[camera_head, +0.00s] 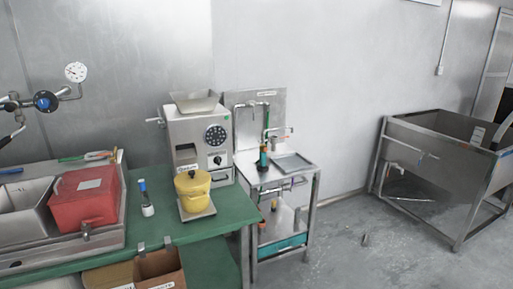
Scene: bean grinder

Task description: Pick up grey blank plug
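I cannot make out the grey blank plug for certain. A small dark grey object (365,240) sits on the floor right of the steel stand, too small to identify. A few small items, among them an orange one (262,226), stand on the stand's lower shelf and are also too small to tell apart. Neither of my grippers shows in the head view.
A large steel sink (432,183) stands right; open floor lies between.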

